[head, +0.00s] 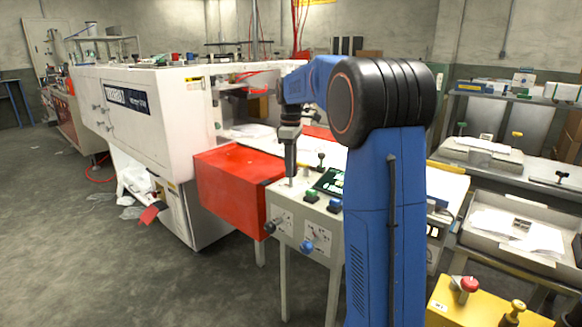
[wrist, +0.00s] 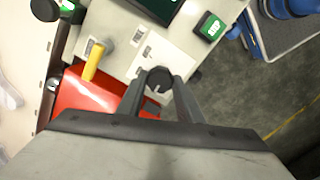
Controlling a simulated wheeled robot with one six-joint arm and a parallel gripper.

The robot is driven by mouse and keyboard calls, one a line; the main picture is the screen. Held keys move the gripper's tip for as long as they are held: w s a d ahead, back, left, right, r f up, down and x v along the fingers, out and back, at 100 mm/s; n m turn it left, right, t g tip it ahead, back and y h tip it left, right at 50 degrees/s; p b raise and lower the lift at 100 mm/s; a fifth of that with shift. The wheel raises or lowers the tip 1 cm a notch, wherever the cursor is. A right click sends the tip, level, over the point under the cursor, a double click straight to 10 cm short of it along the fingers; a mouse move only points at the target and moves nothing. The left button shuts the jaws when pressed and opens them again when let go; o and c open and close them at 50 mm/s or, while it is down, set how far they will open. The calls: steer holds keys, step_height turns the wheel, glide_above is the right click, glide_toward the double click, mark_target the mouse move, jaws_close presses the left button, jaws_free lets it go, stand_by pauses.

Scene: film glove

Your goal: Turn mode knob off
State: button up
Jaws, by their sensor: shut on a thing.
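My gripper (head: 290,178) points down at the top of a pale control console (head: 333,250) in the head view. In the wrist view the two fingers (wrist: 158,88) are shut on a dark round knob (wrist: 157,77), one finger on each side. The knob stands at a white label plate (wrist: 150,52) on the panel. I cannot read its markings, so its setting is unclear. In the head view the knob is hidden by the fingers.
A black knob (head: 271,226) and a blue knob (head: 307,247) stick out of the console's front. A red box (head: 235,185) adjoins it on the left.

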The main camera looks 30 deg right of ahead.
steer(key=shift+n, duration=0.3)
steer(key=o, duration=1)
steer(key=shift+o, duration=0.2)
steer(key=shift+r, duration=0.15)
step_height(320, 180, up, 17)
stand_by(0.4)
